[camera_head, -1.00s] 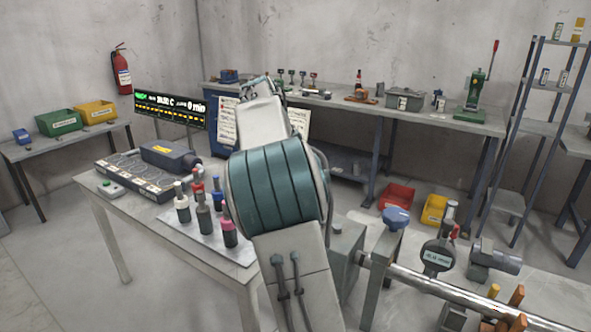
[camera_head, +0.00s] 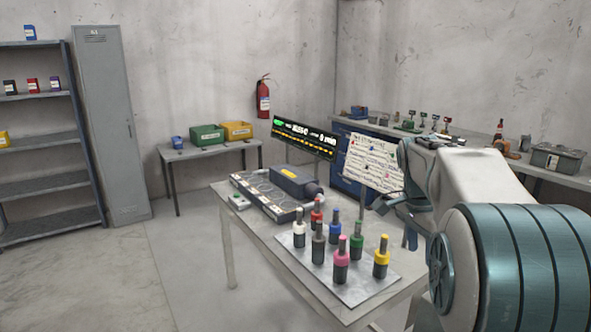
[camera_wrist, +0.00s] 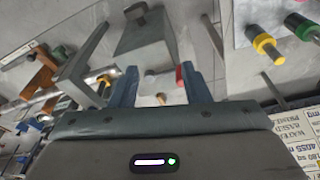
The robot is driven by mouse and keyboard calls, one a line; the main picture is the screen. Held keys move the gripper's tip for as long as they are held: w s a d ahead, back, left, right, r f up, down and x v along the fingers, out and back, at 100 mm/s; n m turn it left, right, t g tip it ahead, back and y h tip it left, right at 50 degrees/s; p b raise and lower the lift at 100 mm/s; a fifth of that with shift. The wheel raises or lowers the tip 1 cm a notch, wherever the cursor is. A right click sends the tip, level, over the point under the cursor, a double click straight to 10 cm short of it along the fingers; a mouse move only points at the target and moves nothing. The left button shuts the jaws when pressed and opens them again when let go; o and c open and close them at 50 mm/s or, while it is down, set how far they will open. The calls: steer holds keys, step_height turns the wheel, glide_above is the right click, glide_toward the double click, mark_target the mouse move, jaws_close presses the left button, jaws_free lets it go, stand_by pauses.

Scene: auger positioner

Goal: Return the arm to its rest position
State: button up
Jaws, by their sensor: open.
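My arm (camera_head: 470,180) fills the right side of the head view, its upper link raised beside the table with the bottles. My gripper (camera_wrist: 159,72) shows in the wrist view with its two blue-grey fingers apart.
In the wrist view a metal rod (camera_wrist: 95,80) and grey stands lie beyond the fingers. Floor at left (camera_head: 80,280) is clear.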

steer(key=s+a+f+n+t, duration=0.1)
steer(key=s+a+f+n, duration=0.2)
steer(key=s, duration=0.4)
steer(key=s+a+f+n+y, duration=0.1)
steer(key=s+a+f+n, duration=0.2)
steer(key=s+a+n, duration=0.2)
steer(key=s+a+f+n+t+y, duration=0.1)
steer(key=s+a+f+n, duration=0.3)
steer(key=s, duration=0.5)
steer(key=shift+a+n+t, duration=0.15)
steer(key=shift+n+t, duration=0.15)
steer(key=shift+n, duration=0.9)
